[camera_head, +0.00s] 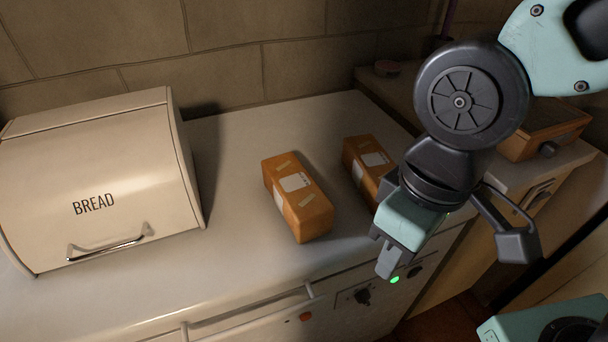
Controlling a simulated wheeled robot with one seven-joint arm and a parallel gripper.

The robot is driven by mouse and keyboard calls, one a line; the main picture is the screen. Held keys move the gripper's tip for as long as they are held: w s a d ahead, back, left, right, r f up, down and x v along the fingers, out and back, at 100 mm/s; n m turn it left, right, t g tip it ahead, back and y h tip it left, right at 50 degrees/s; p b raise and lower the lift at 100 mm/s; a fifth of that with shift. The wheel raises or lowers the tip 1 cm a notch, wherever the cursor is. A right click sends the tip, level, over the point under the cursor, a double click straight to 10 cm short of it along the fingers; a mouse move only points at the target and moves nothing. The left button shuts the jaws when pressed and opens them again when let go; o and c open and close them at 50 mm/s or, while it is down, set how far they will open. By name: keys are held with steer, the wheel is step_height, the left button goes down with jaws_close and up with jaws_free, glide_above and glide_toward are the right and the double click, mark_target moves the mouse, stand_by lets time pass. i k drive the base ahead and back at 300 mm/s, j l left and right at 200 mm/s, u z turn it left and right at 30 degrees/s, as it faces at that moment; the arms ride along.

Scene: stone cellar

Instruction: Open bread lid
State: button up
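The cream bread box (90,165) stands at the left of the counter, marked BREAD on its curved lid (105,175). The lid is shut. Its metal handle (105,249) runs along the lid's lower front. My gripper (447,263) hangs at the right, in front of the counter's edge and well apart from the box. Its two fingers are spread wide, with nothing seen between them.
Two orange-brown packages with white labels lie on the counter (235,265) between the box and my arm: one package (298,197) nearer the middle, the other (367,162) partly behind my gripper. A wooden box (545,135) stands at the right. Stone wall behind.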

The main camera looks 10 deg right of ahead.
mark_target(78, 192)
steer(key=l+u, duration=0.15)
steer(key=u, duration=0.4)
steer(key=j+u, duration=0.15)
steer(key=u, duration=0.75)
